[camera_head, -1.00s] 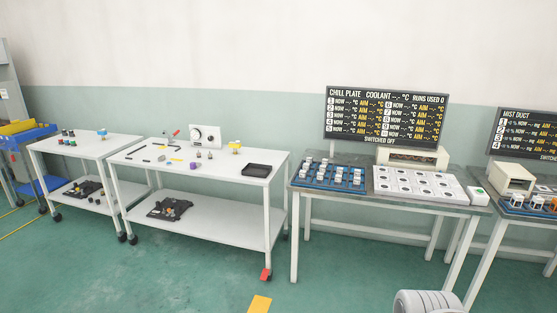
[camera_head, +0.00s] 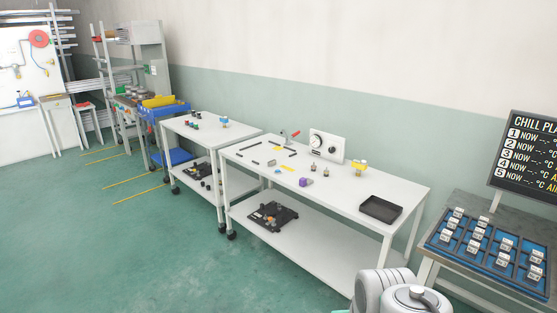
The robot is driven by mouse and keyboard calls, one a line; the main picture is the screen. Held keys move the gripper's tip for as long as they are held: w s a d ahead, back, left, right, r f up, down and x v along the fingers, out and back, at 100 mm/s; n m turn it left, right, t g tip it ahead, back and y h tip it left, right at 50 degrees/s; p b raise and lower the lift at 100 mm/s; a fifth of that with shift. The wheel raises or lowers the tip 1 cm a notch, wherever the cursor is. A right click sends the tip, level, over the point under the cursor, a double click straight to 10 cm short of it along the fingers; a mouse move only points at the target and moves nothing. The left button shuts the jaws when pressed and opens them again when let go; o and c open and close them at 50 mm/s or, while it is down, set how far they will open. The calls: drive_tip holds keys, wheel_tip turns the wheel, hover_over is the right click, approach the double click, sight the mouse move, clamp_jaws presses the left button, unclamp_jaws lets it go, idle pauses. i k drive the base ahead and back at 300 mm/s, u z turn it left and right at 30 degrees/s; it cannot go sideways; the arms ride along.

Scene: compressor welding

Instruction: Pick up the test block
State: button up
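I cannot tell for certain which object is the test block. Several small white labelled blocks (camera_head: 476,232) stand in rows in a blue tray (camera_head: 437,240) on the grey table at the right. A small purple piece (camera_head: 305,183) lies on the white workbench in the middle, among other small parts. My gripper is not in view; only a rounded white-grey part of my own arm shows at the bottom right.
The white workbench (camera_head: 345,203) also holds a black tray (camera_head: 380,208), a white dial panel (camera_head: 326,145) and a yellow-topped part (camera_head: 359,167). A smaller white cart (camera_head: 215,131) and a blue rack (camera_head: 168,112) stand to its left. Green floor is clear at lower left.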

sight(304, 182)
drive_tip(key=z, duration=0.1)
drive_tip(key=i, duration=1.55)
drive_tip(key=u, duration=1.15)
drive_tip(key=i, duration=0.8)
drive_tip(key=u, duration=0.75)
